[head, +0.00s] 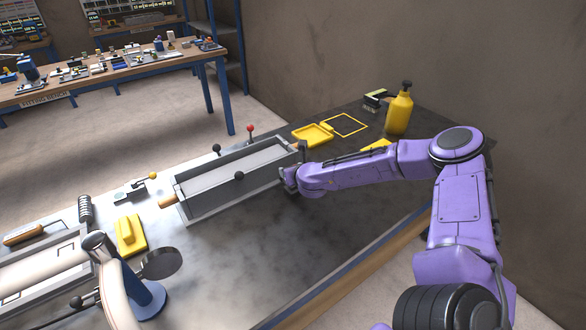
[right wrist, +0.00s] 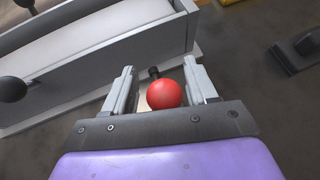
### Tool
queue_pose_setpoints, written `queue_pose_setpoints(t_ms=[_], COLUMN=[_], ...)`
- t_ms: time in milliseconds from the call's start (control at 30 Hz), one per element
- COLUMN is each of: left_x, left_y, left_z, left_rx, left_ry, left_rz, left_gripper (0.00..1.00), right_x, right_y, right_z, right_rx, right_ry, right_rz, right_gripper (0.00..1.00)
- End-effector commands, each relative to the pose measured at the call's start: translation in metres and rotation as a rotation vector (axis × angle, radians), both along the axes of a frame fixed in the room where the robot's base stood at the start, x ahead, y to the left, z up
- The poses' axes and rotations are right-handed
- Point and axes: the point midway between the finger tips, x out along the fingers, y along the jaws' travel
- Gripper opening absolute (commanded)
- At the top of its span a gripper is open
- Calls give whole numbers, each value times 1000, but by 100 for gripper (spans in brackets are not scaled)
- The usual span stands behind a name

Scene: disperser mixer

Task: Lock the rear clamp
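A long grey metal box (head: 235,180) with a pale top lies on the dark bench. A red ball knob (head: 250,128) stands on a lever at its far side, and a black ball knob (head: 238,176) is at its near side. My right gripper (head: 290,176) is at the box's right end. In the right wrist view, a red ball knob (right wrist: 164,94) on a short dark stem sits between the open fingers, with gaps on both sides. I cannot tell which clamp this knob belongs to; my gripper may hide it in the head view. My left gripper is not in view.
A yellow tray (head: 313,135) and a yellow pump bottle (head: 398,112) stand beyond the box's right end. A yellow block (head: 129,235), a spring (head: 86,209) and a magnifier (head: 160,264) are at the left. The bench in front of the box is clear.

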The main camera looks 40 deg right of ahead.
Motion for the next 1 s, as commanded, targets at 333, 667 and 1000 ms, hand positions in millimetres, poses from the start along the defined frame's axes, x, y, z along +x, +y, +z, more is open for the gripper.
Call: queue_pose_setpoints(t_ms=[333, 667, 1000], left_x=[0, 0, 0], left_y=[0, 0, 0], left_z=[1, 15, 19], left_rx=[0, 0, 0], left_ry=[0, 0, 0], left_rz=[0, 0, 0], left_gripper=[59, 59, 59], right_x=[-8, -65, -82], right_y=[-1, 26, 32], right_z=[10, 48, 55], right_rx=[1, 7, -2], right_ry=[-9, -7, -2], right_rz=[-8, -4, -2], right_gripper=[56, 56, 56])
